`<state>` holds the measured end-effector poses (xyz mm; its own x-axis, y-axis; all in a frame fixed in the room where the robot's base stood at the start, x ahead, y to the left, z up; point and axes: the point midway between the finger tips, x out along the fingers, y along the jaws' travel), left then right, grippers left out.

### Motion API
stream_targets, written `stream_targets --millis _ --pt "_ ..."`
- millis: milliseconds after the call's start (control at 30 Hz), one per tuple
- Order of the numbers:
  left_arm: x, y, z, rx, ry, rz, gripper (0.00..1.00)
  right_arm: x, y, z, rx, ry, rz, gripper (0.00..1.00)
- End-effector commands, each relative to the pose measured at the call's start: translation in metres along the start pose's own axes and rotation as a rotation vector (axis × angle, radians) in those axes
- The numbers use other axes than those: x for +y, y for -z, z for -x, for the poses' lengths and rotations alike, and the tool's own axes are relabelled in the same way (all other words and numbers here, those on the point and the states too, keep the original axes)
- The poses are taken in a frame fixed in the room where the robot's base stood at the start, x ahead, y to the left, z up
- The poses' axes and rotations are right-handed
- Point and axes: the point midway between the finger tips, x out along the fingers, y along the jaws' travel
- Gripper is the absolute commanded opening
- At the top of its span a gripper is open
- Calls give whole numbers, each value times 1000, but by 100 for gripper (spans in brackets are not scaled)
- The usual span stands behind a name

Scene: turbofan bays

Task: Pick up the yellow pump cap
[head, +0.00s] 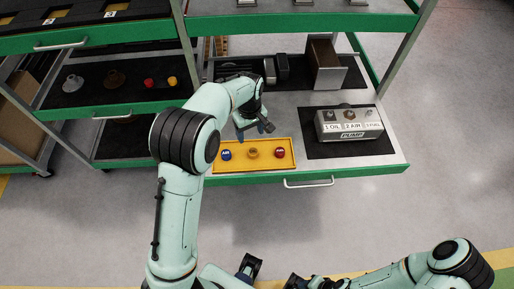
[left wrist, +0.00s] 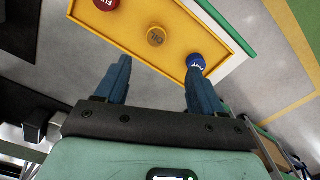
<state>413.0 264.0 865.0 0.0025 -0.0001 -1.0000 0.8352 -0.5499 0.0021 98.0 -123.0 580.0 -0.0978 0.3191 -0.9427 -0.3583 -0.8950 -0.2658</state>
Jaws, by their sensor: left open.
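The yellow pump cap (head: 253,152) stands in the middle of a yellow tray (head: 240,167), between a blue cap (head: 226,155) and a red cap (head: 280,154). My left gripper (head: 255,130) is over the tray's far edge, apart from the caps. In the left wrist view, the yellow cap (left wrist: 156,37) lies ahead of the gap between the open, empty fingers (left wrist: 158,68). The blue cap (left wrist: 196,62) shows near the right fingertip there, and the red cap (left wrist: 106,4) is cut off at the top. My right gripper (head: 272,277) is partly visible at the bottom of the head view; its jaws are unclear.
A grey pump box (head: 348,124) with labelled ports stands on a dark mat right of the tray. A brown-sided box (head: 325,64) stands behind. The left shelf (head: 110,92) holds several small parts. A drawer handle (head: 309,184) juts from the front edge.

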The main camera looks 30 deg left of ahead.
Motion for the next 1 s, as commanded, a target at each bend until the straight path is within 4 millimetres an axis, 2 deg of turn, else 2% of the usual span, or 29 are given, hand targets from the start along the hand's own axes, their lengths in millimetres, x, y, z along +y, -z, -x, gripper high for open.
stream_targets --millis 100,300,533,800,1000 --pt "-1 -1 -28 -3 6 0 68 2 -1 -4 -2 -1 -2 39" --pt "0 -1 -61 -3 3 -2 68 3 -1 -7 -3 -2 -2 39" --pt "2 0 -77 -2 3 -3 68 3 -1 -8 -3 -1 -2 39" --pt "8 2 -115 -2 3 -3 68 4 -1 -9 -4 -2 -2 39" --pt "8 2 -122 -1 0 -3 68 4 -1 -9 -4 -2 -2 39"
